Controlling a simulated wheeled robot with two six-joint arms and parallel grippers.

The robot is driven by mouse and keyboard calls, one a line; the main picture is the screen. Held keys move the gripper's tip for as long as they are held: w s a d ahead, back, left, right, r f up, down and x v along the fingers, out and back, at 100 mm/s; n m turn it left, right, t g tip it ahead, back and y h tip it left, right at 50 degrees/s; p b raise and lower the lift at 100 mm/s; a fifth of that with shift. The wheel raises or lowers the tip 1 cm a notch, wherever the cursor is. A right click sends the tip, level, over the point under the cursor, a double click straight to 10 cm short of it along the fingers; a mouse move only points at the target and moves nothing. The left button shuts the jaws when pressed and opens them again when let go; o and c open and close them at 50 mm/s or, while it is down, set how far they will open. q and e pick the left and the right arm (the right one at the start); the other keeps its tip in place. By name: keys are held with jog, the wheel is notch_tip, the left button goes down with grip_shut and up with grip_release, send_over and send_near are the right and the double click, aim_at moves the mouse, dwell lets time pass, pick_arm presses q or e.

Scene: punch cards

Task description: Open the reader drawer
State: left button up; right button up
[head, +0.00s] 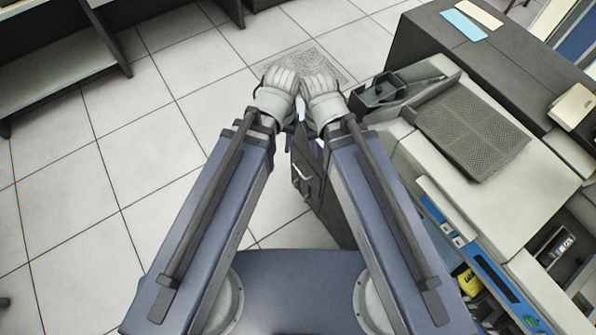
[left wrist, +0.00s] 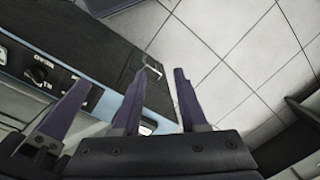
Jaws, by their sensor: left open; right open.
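A dark panel (head: 318,190) with a silver pull handle (head: 301,173) faces the aisle below the reader machine (head: 470,190). It looks like the drawer front and appears shut, though my arms hide part of it. In the left wrist view the handle (left wrist: 154,69) shows between the purple fingertips of my left gripper (left wrist: 158,72), which is open and empty. Whether it touches the handle cannot be told. My right gripper (head: 318,145) is close beside my left gripper (head: 291,135) in the head view; both are partly hidden by my wrists. A third purple finger (left wrist: 68,112) is probably the right one's.
A perforated plate (head: 472,130) and a dark tray (head: 388,88) top the machine. A dark cabinet (head: 430,40) stands behind. A grey shelf unit (head: 60,65) is at upper left. The tiled floor (head: 140,150) between is clear.

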aim_at(300, 173)
pick_arm(q)
jog(key=w+d+f+n+h+b, duration=0.1)
jog(key=w+f+n+b, duration=0.2)
jog(key=f+b, duration=0.9)
jog(key=w+d+f+n+t+h+b, duration=0.1)
jog(key=w+f+n+b, duration=0.2)
jog(key=f+b, duration=0.9)
jog(key=w+d+f+n+b, duration=0.2)
jog(key=w+f+b, duration=0.6)
jog(key=f+b, duration=0.4)
jog(key=shift+w+f+n+h, duration=0.4)
jog(key=shift+f+n, duration=0.5)
jog(key=shift+f, duration=0.2)
jog(key=shift+d, duration=0.15)
jog(key=f+b, duration=0.5)
jog(key=d+f+b, duration=0.1)
jog(key=f+b, duration=0.1)
jog(key=shift+w+f+b, duration=0.35)
jog(key=shift+f+b, duration=0.05)
jog(key=shift+r, duration=0.1)
jog(key=shift+c, duration=0.3)
grip_shut()
